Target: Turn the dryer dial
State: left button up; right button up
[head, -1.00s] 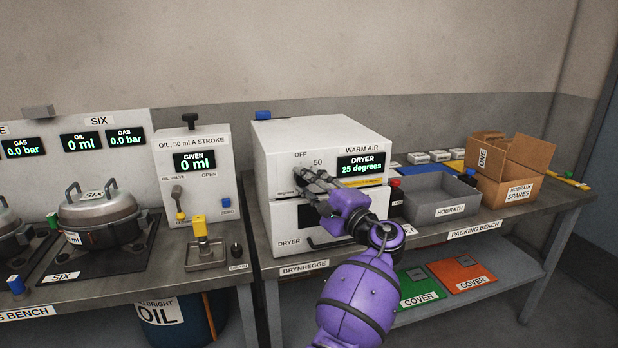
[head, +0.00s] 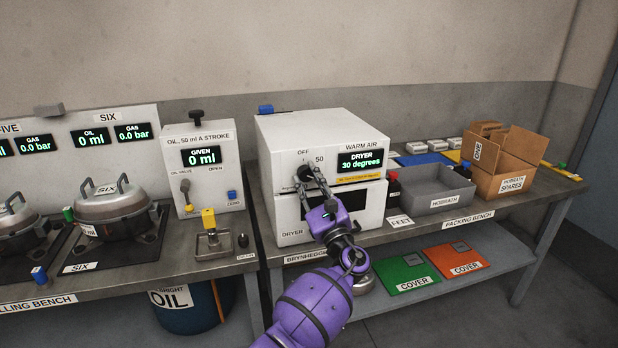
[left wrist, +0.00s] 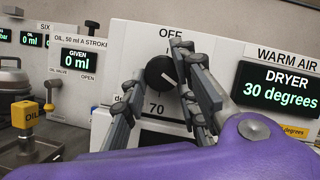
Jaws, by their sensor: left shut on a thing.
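The dryer (head: 340,135) is a white box on the packing bench. Its display (head: 360,161) reads 30 degrees. The black round dial (head: 305,172) is on its front, left of the display. In the left wrist view the dial (left wrist: 160,73) shows a white pointer line slanting to the lower right, with OFF above and 70 below. My left gripper (head: 311,180) is at the dial, its fingers on either side and shut on it. The fingers partly cover the dial's rim and some markings. My right gripper is not in view.
Left of the dryer stands the oil unit (head: 203,150), with a small yellow-topped pump (head: 209,220) in front. A grey tray (head: 437,193) and an open cardboard box (head: 500,175) stand to the right. Green and orange covers lie on the lower shelf.

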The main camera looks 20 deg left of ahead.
pick_arm(q)
jog(key=shift+s+a+f+m+t+h, duration=0.15)
jog(key=shift+a+f+m+t+h, duration=0.15)
jog(key=shift+m, duration=0.4)
jog(key=shift+a+p, duration=0.1)
jog(key=shift+p, duration=0.2)
jog(key=o, duration=0.8)
jog(key=shift+o, duration=1)
jog(key=shift+s+a+r, duration=0.1)
